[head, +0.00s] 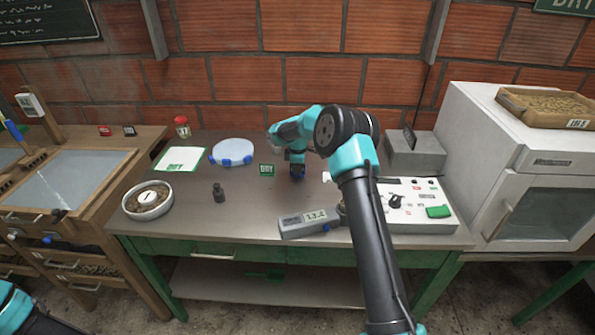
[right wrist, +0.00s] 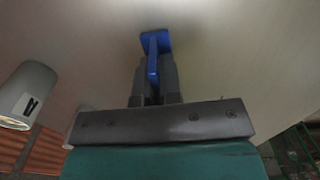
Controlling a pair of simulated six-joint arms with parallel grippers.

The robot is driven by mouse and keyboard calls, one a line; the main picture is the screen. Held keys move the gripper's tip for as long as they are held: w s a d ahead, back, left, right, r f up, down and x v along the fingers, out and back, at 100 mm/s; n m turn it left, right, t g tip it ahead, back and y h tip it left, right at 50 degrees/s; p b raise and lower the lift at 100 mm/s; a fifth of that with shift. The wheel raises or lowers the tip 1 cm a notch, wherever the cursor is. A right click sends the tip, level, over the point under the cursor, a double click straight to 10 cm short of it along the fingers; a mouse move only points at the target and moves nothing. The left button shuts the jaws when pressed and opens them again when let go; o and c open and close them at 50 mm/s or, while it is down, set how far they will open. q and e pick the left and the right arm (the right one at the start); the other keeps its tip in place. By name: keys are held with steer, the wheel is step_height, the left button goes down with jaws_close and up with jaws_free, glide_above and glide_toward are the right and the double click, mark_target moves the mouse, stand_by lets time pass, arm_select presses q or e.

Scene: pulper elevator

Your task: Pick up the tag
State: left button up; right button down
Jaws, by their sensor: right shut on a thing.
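My right gripper (head: 296,168) points down over the back middle of the metal table (head: 250,220). It is shut on a small blue tag (head: 297,174). In the right wrist view the blue tag (right wrist: 155,52) has a thin upright part between my two dark fingers (right wrist: 155,85) and a wider end beyond them. Whether the tag touches the table cannot be told. A green tag reading DRY (head: 267,169) stands just left of the gripper. My left gripper is out of view; only part of my left arm shows at the lower left.
A grey meter (head: 308,222) and a control panel (head: 415,205) lie toward the right front. A dark weight (head: 219,193), a blue-rimmed dish (head: 232,152) and a round bowl (head: 147,200) stand to the left. A grey cylinder (right wrist: 28,92) shows beside the gripper.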

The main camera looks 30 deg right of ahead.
steer(key=shift+r, duration=1.6)
steer(key=s+a, duration=0.2)
steer(key=s, duration=0.2)
steer(key=s+a+r, duration=0.1)
steer(key=s+a, duration=0.2)
steer(key=s, duration=0.2)
steer(key=s+a, duration=0.3)
steer(key=s, duration=0.1)
steer(key=shift+s+a+r, duration=0.25)
steer(key=shift+s+r, duration=0.05)
steer(key=shift+s, duration=0.05)
